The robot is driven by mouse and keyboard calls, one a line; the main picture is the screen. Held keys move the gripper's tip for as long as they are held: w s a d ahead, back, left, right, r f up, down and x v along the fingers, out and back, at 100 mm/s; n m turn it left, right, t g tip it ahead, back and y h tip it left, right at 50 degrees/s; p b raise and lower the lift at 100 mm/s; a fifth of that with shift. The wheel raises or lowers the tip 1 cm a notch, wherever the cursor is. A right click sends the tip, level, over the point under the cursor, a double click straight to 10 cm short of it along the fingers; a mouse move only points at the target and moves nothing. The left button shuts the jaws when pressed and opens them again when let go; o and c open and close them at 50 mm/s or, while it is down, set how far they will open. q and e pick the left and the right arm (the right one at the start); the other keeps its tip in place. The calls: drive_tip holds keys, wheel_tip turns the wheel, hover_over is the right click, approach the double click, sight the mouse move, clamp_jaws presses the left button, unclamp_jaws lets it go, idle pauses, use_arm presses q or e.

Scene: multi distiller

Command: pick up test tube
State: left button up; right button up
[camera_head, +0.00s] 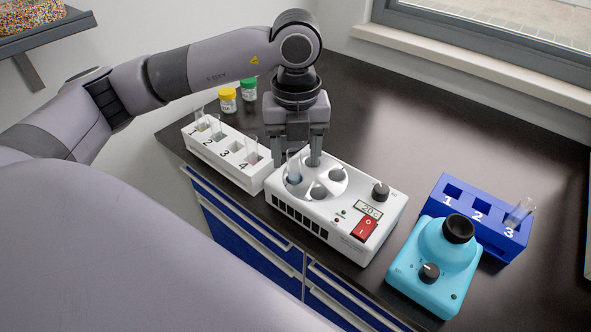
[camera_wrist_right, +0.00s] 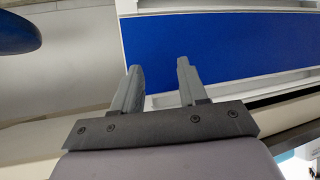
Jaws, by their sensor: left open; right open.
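A clear test tube (camera_head: 294,168) with a bluish content stands in the left front hole of the white heating device (camera_head: 332,236). My left gripper (camera_head: 296,158) points down over the device, open, with its fingers near this tube; I cannot tell if they touch it. Other tubes stand in the white numbered rack (camera_head: 236,172), including one at slot 4 (camera_head: 252,154). Another clear tube (camera_head: 518,212) leans in slot 3 of the blue rack (camera_head: 490,247). My right gripper (camera_wrist_right: 160,66) is open and empty in the right wrist view, facing a blue drawer front (camera_wrist_right: 230,45).
A turquoise mixer (camera_head: 437,262) with a black cup stands right of the device, against the blue rack. Yellow-lidded (camera_head: 228,99) and green-lidded (camera_head: 248,90) jars stand behind the white rack. The dark worktop (camera_head: 440,130) is clear toward the window.

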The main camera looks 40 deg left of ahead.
sight(294, 166)
use_arm(q)
drive_tip(key=shift+a+f, duration=0.15)
drive_tip(key=shift+f, duration=0.8)
drive_tip(key=shift+a+f, duration=0.1)
drive_tip(key=shift+f, duration=0.8)
clamp_jaws()
